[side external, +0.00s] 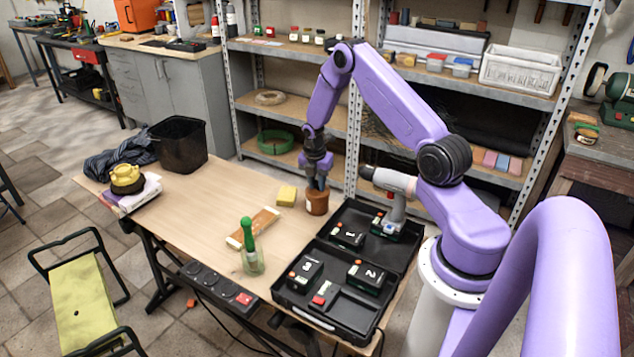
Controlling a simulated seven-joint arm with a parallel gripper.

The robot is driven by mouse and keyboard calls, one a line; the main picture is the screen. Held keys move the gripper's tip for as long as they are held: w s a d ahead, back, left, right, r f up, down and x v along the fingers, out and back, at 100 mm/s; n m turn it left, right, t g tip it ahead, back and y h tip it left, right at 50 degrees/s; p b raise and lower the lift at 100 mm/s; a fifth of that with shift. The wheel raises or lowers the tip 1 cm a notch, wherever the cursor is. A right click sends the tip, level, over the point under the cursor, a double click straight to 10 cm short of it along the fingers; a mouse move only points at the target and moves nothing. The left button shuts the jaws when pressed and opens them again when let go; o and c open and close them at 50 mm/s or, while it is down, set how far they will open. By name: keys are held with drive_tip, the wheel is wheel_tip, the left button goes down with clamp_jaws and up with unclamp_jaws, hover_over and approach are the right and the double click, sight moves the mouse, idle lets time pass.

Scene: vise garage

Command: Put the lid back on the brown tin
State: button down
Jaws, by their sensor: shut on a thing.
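The brown tin (317,204) stands upright on the wooden table, near its back edge and left of the black case. My gripper (317,184) points straight down right above the tin, with its fingertips at the tin's top. It is shut on what appears to be the lid. The lid is small here and mostly hidden by the fingers, and I cannot tell whether it is seated on the rim. No separate lid shows elsewhere on the table.
A yellow sponge (287,195) lies just left of the tin. The open black case (325,254) with battery packs and a drill (392,190) is to the right. The table's left middle is clear.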

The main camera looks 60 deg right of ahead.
idle(0.4)
drive_tip(key=shift+c, duration=1.9)
unclamp_jaws()
drive_tip(key=shift+r, duration=3.5)
clamp_jaws()
